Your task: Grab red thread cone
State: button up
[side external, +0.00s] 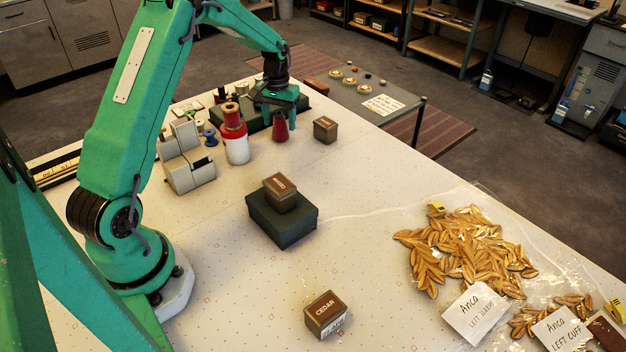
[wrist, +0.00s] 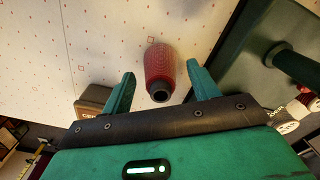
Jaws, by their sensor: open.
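The red thread cone (side external: 280,127) stands on the pale table, near the green tray. In the wrist view the red cone (wrist: 159,65) shows with its dark tip towards me, in the gap between my two fingers. My gripper (side external: 285,112) is open and low, right at the cone; one finger shows just right of it in the side view. In the wrist view my gripper (wrist: 160,76) has clear space between each finger and the cone. I cannot tell how far down the fingers reach along it.
A small brown box (side external: 325,129) stands close on the right. A dark green tray (wrist: 232,65) lies close beside one finger.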

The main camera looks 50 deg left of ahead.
aim_at(281, 118)
jog(key=shift+f, duration=0.1)
dwell(0.4)
jog(key=c, duration=1.1)
jog(key=shift+r, duration=0.2)
jog(key=shift+r, duration=0.6)
jog(key=r, duration=0.1)
jog(key=d+r, duration=0.1)
jog(key=r, duration=0.1)
jog(key=shift+r, duration=0.1)
jog(key=d+r, duration=0.2)
jog(key=d, duration=0.1)
jog(key=d+r, duration=0.2)
jog(key=d, duration=0.2)
jog(key=s+d+r, duration=0.1)
jog(key=d+r, duration=0.1)
jog(key=d, duration=0.1)
jog(key=shift+d+r, duration=0.1)
jog(key=shift+d, duration=0.2)
